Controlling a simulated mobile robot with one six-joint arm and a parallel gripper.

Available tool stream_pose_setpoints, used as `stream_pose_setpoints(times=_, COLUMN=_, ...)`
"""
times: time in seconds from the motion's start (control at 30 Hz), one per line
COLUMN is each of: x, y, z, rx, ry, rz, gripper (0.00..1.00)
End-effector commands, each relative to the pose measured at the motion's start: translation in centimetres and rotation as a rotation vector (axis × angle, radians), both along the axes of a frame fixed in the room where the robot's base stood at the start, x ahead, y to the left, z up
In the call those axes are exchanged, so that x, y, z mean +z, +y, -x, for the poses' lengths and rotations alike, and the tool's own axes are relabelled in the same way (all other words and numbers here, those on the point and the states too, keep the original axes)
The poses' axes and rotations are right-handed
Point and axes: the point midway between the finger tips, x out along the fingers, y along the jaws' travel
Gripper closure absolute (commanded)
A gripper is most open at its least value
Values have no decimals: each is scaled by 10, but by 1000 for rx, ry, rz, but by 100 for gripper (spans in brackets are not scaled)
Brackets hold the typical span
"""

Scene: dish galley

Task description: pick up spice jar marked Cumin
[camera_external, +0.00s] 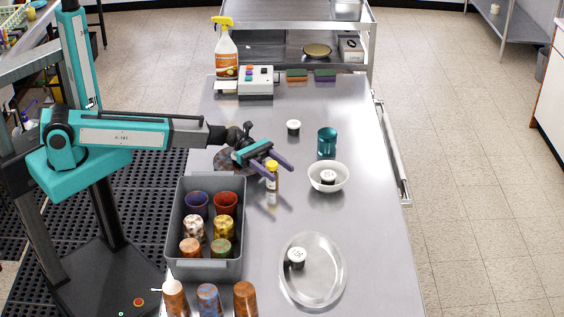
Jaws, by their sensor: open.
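A small jar with a yellow lid (272,182) stands upright on the steel table, right by my gripper (281,170). My gripper is open, low over the table, with its purple fingers pointing right and toward the camera. The yellow-lidded jar is close to the fingers; I cannot tell whether it is between them. Three small pale-lidded jars also show: one on the bare table (293,127), one in a white bowl (328,176), and one on an oval metal tray (297,258). No label is readable, so I cannot tell which is marked Cumin.
A grey bin (240,263) with several coloured cups stands left of the tray (338,286). Bottles and cups line the front edge. A teal cup (326,143) stands behind the bowl (344,182). A spray bottle (226,52) and button box (256,82) are at the back.

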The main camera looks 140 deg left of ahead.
Motion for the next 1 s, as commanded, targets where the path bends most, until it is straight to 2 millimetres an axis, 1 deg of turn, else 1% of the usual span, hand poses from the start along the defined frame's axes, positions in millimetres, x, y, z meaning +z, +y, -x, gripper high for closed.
stream_pose_setpoints(times=0.03, x=1, y=0, z=-4, rx=0, ry=0, rz=1, gripper=49)
stream_pose_setpoints(times=0.13, x=0, y=0, z=-7, rx=1, ry=0, rz=1, gripper=49)
stream_pose_setpoints(times=0.67, x=0, y=-1, z=-7, rx=1, ry=0, rz=0, gripper=49)
stream_pose_setpoints(times=0.77, x=0, y=-1, z=-7, rx=1, ry=0, rz=0, gripper=64)
stream_pose_setpoints(times=0.8, x=0, y=-1, z=-7, rx=1, ry=0, rz=0, gripper=71)
stream_pose_setpoints(times=0.93, x=0, y=-1, z=-7, rx=1, ry=0, rz=0, gripper=93)
stream_pose_setpoints(times=0.97, x=0, y=-1, z=-7, rx=1, ry=0, rz=0, gripper=96)
stream_pose_setpoints(times=1.0, x=0, y=-1, z=-7, rx=1, ry=0, rz=0, gripper=96)
